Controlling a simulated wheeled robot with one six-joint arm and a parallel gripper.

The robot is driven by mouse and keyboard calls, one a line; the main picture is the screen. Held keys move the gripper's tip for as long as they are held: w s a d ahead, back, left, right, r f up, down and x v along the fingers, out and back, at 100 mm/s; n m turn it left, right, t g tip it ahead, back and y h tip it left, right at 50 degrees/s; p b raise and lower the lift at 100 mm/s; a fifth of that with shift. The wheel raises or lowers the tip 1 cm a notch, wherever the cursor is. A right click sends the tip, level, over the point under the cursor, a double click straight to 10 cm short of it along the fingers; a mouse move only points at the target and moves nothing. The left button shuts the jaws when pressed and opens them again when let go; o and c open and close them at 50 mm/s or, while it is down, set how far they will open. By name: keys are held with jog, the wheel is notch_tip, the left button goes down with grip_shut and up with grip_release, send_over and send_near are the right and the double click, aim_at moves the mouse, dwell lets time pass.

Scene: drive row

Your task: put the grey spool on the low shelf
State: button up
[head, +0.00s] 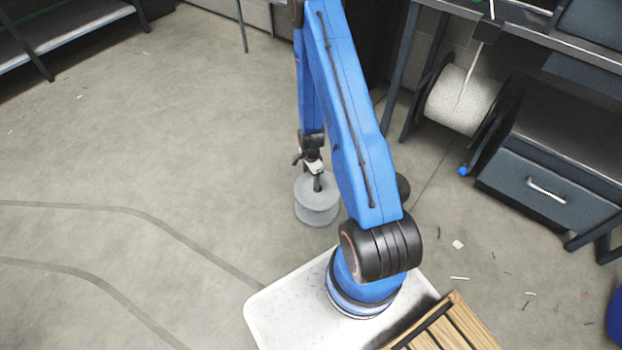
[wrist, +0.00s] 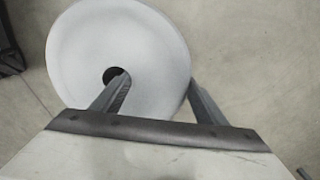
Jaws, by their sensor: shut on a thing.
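The grey spool (head: 318,207) is below my gripper (head: 317,184), just beyond my white base in the head view. In the wrist view the spool's round top (wrist: 90,45) faces the camera. My gripper (wrist: 158,82) is shut on the spool, with one finger in its centre hole and the other at its outer edge. I cannot tell whether the spool touches the floor or hangs just above it. A low grey shelf (head: 85,35) with dark legs stands at the upper left of the head view.
The concrete floor (head: 150,150) between the spool and the shelf is clear. At the right are a large white rope reel (head: 462,98) and a dark drawer cabinet (head: 550,185). A slatted wooden crate (head: 455,325) is at the lower right. Small scraps lie on the right floor.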

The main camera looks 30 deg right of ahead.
jog(key=shift+f, duration=0.1)
jog(key=o, duration=1.9)
